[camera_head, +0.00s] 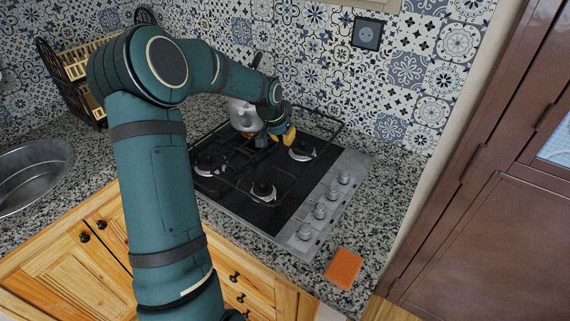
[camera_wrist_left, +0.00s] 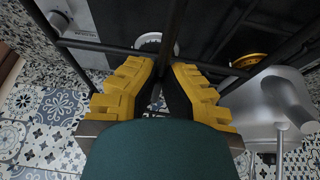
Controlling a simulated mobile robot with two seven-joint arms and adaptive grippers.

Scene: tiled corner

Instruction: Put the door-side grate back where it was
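The door-side grate (camera_head: 328,115) is a frame of thin black bars at the back right of the hob (camera_head: 290,185). Its dark bars also cross the left wrist view (camera_wrist_left: 100,46). My left gripper (camera_head: 276,138), with yellow fingers, is over the back of the hob, beside the kettle. In the left wrist view the fingers (camera_wrist_left: 160,82) are closed around a dark bar of this grate. The pads hide the gripped part. I cannot tell whether the grate touches the hob. My right gripper is not in view.
A silver kettle (camera_head: 243,116) stands at the back of the hob, close to my left gripper. Another grate (camera_head: 236,184) lies on the left. Knobs (camera_head: 319,211) line the right edge. An orange sponge (camera_head: 343,268) lies on the front counter. The tiled wall is close behind.

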